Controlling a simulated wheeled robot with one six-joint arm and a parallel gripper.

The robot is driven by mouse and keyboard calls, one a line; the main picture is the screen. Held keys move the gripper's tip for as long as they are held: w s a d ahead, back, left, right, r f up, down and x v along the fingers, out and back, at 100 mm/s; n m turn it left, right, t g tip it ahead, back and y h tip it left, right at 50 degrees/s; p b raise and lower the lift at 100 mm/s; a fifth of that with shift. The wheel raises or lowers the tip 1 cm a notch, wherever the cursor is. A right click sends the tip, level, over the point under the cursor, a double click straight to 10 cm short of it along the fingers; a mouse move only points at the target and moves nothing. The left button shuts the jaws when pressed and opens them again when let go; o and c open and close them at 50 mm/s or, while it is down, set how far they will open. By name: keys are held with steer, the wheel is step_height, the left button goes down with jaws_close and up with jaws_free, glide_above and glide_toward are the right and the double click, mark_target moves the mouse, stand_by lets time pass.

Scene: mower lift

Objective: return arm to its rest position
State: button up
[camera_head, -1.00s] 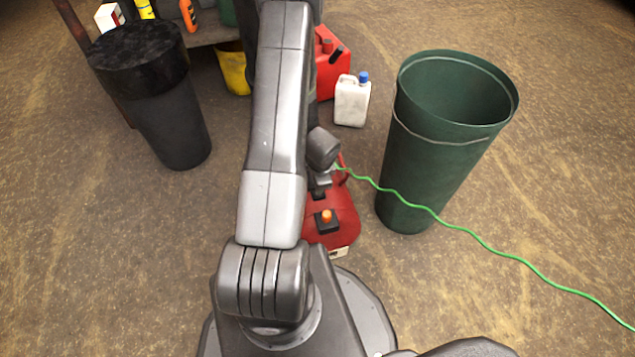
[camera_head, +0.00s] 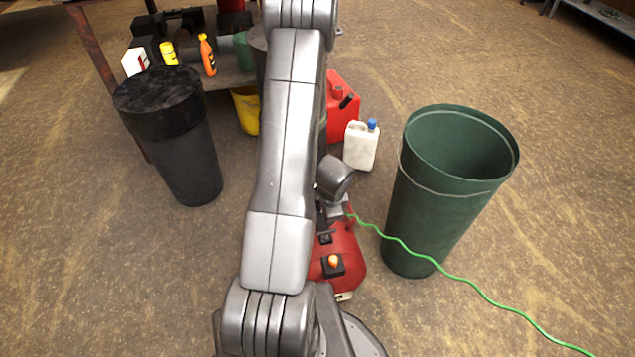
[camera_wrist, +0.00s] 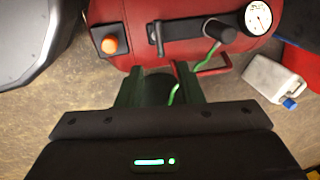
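My arm extends up through the middle of the head view, and its grey wrist end shows beside the red compressor tank (camera_head: 345,272). My gripper (camera_wrist: 160,72) shows in the wrist view. Its two dark green fingers stand apart, with a dark shape between them that I cannot identify. No object is clearly held. The red tank (camera_wrist: 140,14) lies just beyond the fingertips, with an orange knob (camera_wrist: 110,45), a black handle and a round gauge (camera_wrist: 257,18). A green hose (camera_wrist: 176,94) runs from the tank past the right finger. In the head view, my arm hides the fingers.
A green bin (camera_head: 425,215) stands right of the tank, with the green hose (camera_head: 480,290) crossing in front. A black lidded bin (camera_head: 190,160) stands left. A white jug (camera_head: 361,148), red fuel can (camera_head: 340,105) and yellow bucket (camera_head: 245,112) are behind. Floor at right is open.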

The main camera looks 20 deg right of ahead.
mark_target(326, 232)
steer(key=w+f+b, duration=0.1)
steer(key=f+b, duration=0.1)
steer(key=f, duration=0.2)
steer(key=f+b, duration=0.2)
steer(key=f, duration=0.3)
steer(key=w+f+b, duration=0.1)
steer(key=f+b, duration=0.1)
steer(key=f, duration=0.2)
steer(key=shift+w+d+f, duration=0.1)
steer(key=shift+w+f, duration=0.2)
steer(key=shift+r, duration=0.1)
